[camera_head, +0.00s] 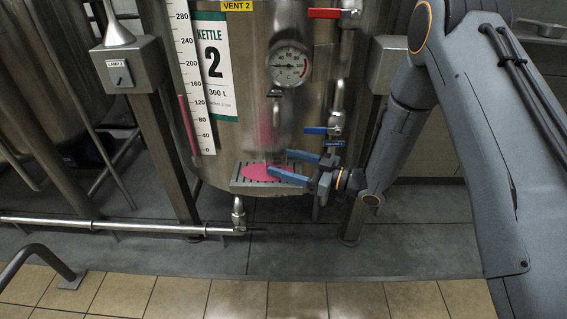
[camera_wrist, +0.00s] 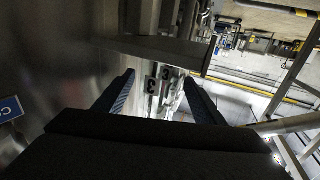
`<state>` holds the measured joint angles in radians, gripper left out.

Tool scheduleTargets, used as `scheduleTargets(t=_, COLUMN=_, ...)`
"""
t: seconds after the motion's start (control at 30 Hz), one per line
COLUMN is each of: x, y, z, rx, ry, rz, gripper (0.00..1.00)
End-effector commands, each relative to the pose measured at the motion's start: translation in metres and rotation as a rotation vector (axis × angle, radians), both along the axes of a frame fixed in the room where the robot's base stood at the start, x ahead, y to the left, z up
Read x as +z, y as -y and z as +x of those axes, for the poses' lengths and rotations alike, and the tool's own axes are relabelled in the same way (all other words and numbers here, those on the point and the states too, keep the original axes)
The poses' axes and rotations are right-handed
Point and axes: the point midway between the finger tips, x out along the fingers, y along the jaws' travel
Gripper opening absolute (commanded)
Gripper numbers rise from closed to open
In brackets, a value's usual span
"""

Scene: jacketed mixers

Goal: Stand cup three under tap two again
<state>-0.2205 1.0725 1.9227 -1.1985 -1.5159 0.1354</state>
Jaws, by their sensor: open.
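The steel kettle (camera_head: 250,100) carries a sign reading "KETTLE 2" (camera_head: 214,63). At its foot is a slotted steel drip shelf (camera_head: 240,184) with a round pink patch (camera_head: 258,173) on it. My gripper (camera_head: 287,166) is open over the right part of this shelf, its blue fingers pointing left. In the wrist view the fingers (camera_wrist: 157,92) are apart. Pale surfaces marked "3" (camera_wrist: 152,86) show between them; I cannot tell whether these belong to cup three or lie farther off. I cannot make out a cup in the head view.
A blue-handled valve (camera_head: 322,130) sits just above my gripper, and a red-handled one (camera_head: 333,13) is higher up. A lamp box (camera_head: 122,70) on a post stands left. A steel pipe (camera_head: 120,225) runs low in front. The tiled floor (camera_head: 230,297) in front is clear.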

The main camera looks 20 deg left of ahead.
Motion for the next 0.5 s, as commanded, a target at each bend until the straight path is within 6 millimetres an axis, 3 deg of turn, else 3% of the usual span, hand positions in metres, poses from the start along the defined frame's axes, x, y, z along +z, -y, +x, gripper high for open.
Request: scheduleTargets(t=0.5, x=0.0, y=0.096, z=-0.014, rx=-0.005, ry=-0.001, rz=0.0, gripper=0.63)
